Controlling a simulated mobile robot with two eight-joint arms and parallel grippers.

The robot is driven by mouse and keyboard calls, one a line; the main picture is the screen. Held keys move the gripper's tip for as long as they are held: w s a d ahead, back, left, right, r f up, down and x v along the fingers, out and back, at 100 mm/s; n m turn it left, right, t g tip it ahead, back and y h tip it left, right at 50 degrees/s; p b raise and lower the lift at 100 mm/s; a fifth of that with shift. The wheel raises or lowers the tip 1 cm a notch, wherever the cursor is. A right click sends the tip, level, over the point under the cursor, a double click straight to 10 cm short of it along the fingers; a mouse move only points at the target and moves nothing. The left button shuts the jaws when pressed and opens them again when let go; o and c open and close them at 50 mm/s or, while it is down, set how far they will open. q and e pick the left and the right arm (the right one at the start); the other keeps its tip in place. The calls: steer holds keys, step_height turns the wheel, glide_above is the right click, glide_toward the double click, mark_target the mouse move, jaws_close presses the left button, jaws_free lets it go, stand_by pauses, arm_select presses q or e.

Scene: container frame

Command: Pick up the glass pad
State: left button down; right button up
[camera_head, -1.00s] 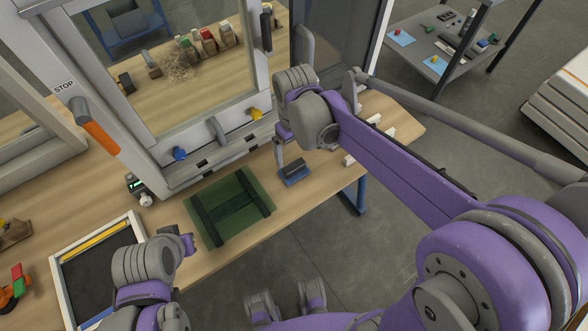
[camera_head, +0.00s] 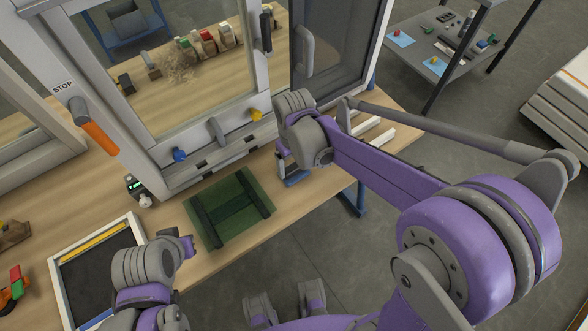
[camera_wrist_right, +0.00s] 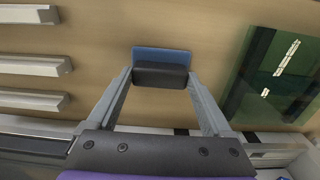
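A small block-shaped pad with a blue layer and a dark layer, apparently the glass pad (camera_head: 297,181), lies on the wooden table near its front edge. In the right wrist view the pad (camera_wrist_right: 161,55) sits between the fingertips. My right gripper (camera_head: 291,170) is over the pad and partly hides it. Its fingers are spread, one at each side of the pad in the wrist view (camera_wrist_right: 160,77); I see no clear grip. My left gripper (camera_head: 189,244) is at the lower left, away from the pad; its fingers are not clear.
A green glass sheet with dark strips (camera_head: 230,208) lies left of the pad. A framed dark tray (camera_head: 96,262) is further left. The big window frame (camera_head: 205,143) stands behind. White bars (camera_head: 374,132) lie to the right.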

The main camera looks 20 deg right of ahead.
mark_target(294, 167)
steer(key=c, duration=0.4)
step_height(294, 167, up, 10)
steer(key=shift+r+p, duration=0.1)
steer(key=shift+p, duration=0.35)
steer(key=o, duration=0.8)
steer(key=c, duration=0.6)
steer(key=shift+c, duration=0.2)
